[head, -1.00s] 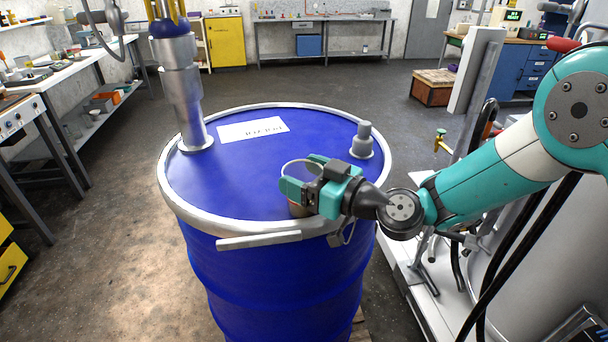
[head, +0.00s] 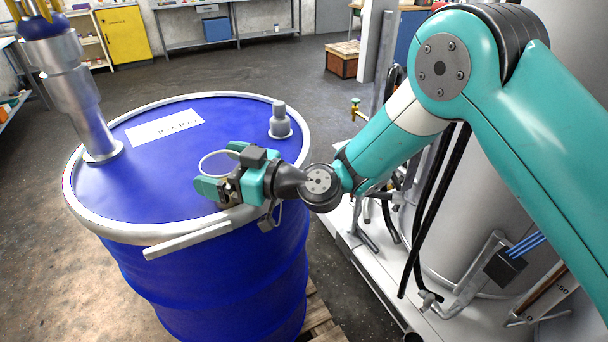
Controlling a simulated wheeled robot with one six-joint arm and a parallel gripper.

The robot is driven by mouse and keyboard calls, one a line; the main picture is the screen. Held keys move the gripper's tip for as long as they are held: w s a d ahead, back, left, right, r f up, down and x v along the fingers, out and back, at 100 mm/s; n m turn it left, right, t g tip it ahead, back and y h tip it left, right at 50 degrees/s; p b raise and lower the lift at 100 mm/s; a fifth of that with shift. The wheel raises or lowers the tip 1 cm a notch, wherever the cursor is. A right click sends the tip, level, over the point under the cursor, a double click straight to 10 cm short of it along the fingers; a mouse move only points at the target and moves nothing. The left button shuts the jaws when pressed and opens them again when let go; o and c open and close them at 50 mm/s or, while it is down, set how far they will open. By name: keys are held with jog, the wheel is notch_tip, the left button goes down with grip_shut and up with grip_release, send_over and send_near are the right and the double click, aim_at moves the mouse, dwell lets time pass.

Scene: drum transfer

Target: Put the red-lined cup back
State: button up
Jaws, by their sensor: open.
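My gripper (head: 218,170) is over the near right part of the blue drum's lid (head: 170,180). Its teal jaws are open, one on the near side and one on the far side of a pale round rim (head: 204,160). The rim looks like a cup's top edge, but its lining colour cannot be made out. The jaws hide much of it, and I cannot tell whether they touch it. No red lining shows anywhere in this view.
A tall metal fitting (head: 80,100) rises from the lid's left side. A short grey fitting (head: 280,123) stands at the right, beyond my gripper. A white label (head: 165,127) lies on the lid. The drum has a raised metal rim (head: 110,232). Floor lies open behind.

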jog(key=b+v, duration=1.2)
jog(key=v, duration=0.5)
jog(key=shift+d, duration=0.2)
jog(key=shift+r, duration=0.2)
